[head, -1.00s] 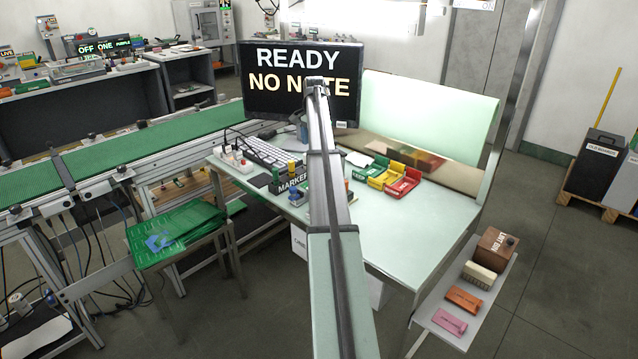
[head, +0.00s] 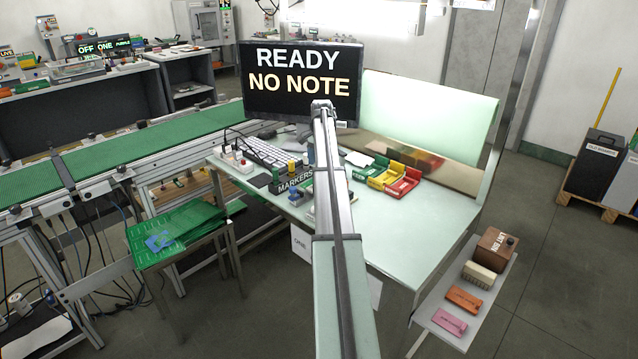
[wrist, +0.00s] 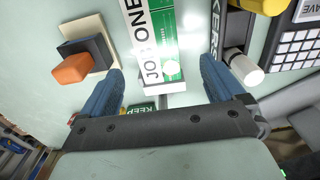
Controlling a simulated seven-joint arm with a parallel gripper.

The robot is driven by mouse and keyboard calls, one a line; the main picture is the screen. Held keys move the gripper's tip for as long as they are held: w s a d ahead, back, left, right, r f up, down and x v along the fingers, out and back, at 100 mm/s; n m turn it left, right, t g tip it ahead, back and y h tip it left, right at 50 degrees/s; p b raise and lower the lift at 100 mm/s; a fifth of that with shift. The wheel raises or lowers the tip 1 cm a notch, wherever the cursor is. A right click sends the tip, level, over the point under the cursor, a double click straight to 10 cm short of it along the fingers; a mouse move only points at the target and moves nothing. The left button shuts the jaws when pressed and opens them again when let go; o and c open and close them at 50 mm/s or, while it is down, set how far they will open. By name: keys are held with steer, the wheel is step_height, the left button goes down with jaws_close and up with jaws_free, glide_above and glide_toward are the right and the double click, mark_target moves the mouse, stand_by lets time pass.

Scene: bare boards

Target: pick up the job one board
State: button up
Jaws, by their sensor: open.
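The job one board (wrist: 150,42) shows in the wrist view as a white strip lettered JOB ONE beside a green printed part, with a pale end face towards me. My gripper (wrist: 162,68) has its two blue fingers wide apart, one on each side of the board's near end. Gaps show between both fingers and the board, and nothing is held. In the head view my own arm covers the gripper, and I cannot make out the board there.
An orange-handled block (wrist: 86,63) stands close by the left finger. The dark markers holder (wrist: 238,35) and a white-capped marker (wrist: 246,72) are close by the right finger. Green, yellow and red trays (head: 380,172) lie on the bench (head: 420,220), whose right front is clear.

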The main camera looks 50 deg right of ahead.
steer(key=f, duration=0.5)
steer(key=shift+s, duration=0.2)
steer(key=c, duration=1.2)
steer(key=shift+o, duration=0.2)
steer(key=shift+r, duration=0.15)
